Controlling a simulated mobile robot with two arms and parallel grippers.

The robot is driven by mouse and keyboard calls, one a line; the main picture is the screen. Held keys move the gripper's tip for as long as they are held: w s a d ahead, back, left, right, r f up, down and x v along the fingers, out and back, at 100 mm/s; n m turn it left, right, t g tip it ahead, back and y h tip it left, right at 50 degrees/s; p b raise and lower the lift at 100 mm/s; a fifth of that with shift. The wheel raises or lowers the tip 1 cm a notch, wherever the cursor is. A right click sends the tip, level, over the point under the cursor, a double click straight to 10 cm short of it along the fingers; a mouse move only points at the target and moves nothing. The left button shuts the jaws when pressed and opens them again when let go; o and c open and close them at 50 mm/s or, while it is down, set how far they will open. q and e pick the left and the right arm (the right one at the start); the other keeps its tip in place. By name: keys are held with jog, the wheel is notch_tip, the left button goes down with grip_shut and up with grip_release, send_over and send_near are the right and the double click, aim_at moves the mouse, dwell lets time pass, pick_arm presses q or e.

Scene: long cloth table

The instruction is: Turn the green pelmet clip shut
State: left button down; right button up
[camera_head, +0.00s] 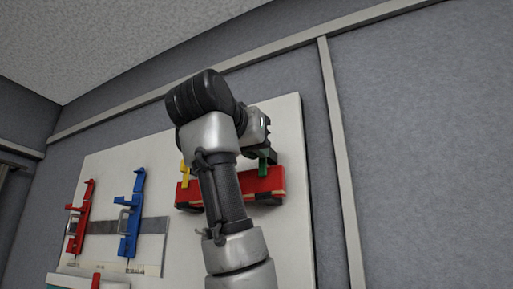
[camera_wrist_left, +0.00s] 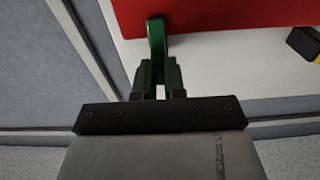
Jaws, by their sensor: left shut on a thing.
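The green pelmet clip (camera_head: 265,168) is at the right part of the red pelmet (camera_head: 256,186), partly hidden behind my gripper and wrist in the head view. In the left wrist view the clip (camera_wrist_left: 157,38) is an upright green lever in front of the red pelmet (camera_wrist_left: 235,12). My left gripper (camera_head: 264,150) reaches it from above in the head view. In the left wrist view its dark fingertips (camera_wrist_left: 158,70) are shut on the lower end of the clip. My right gripper is not in view.
A yellow clip (camera_head: 185,172) sits at the pelmet's left part. A red clamp (camera_head: 80,218) and a blue clamp (camera_head: 131,215) hang on a grey strip further left on the white board (camera_head: 292,130). My arm hides the pelmet's middle. The grey wall to the right is clear.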

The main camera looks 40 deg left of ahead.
pick_arm(q)
jog(key=c, duration=1.2)
grip_release()
jog(key=shift+s, duration=0.1)
jog(key=b+v, duration=0.3)
jog(key=v, duration=0.7)
jog(key=shift+s+b, duration=0.35)
jog(key=shift+b, duration=0.05)
jog(key=shift+d, duration=0.1)
